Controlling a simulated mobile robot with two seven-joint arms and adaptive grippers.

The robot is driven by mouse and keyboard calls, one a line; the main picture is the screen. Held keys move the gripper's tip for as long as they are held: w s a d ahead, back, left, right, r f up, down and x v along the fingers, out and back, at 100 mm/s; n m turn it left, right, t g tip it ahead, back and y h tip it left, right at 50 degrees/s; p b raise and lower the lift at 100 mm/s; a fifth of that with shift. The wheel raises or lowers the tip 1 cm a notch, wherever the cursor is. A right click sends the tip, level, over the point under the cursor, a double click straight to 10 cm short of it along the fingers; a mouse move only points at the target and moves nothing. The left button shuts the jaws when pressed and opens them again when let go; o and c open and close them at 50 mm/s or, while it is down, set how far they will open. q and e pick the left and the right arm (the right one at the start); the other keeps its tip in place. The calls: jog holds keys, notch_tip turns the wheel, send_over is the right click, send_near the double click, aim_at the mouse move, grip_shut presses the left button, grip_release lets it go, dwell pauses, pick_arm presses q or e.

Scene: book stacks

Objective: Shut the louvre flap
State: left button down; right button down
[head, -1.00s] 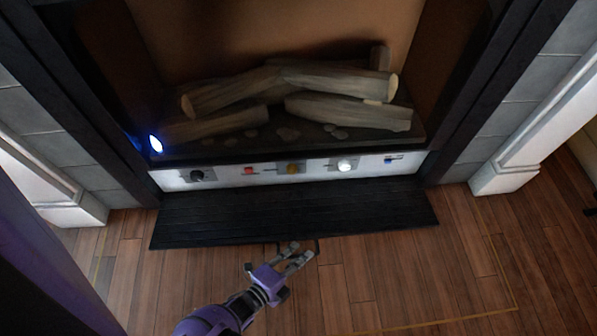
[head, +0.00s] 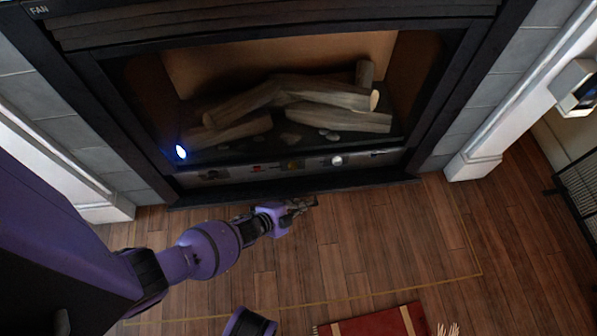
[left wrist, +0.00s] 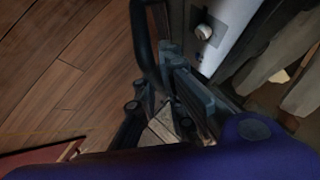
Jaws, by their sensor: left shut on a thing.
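The louvre flap (head: 350,188) is a black panel along the bottom of the fireplace. In the head view it shows nearly edge-on as a thin dark strip, standing partly raised. The control strip (head: 300,165) with its knobs still shows above it. My left gripper (head: 303,205) is at the flap's front, near its middle, shut on the flap's handle. In the left wrist view the dark handle (left wrist: 144,45) runs down to the fingers (left wrist: 168,105), and a white knob shows beyond. The exact grip is dark and partly hidden. My right gripper is not in view.
Logs (head: 300,95) lie in the fireplace opening, with a bright blue light (head: 181,152) at left. A red rug (head: 375,322) lies at the bottom, and a dark mesh screen (head: 580,190) stands at right. The wooden floor between is clear.

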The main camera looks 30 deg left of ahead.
pick_arm(q)
jog(key=w+a+r, duration=0.6)
jog(key=w, duration=0.3)
jog(key=shift+p, duration=0.3)
jog(key=c, duration=2.1)
grip_release()
jog(key=v, duration=1.2)
jog(key=shift+a, duration=0.1)
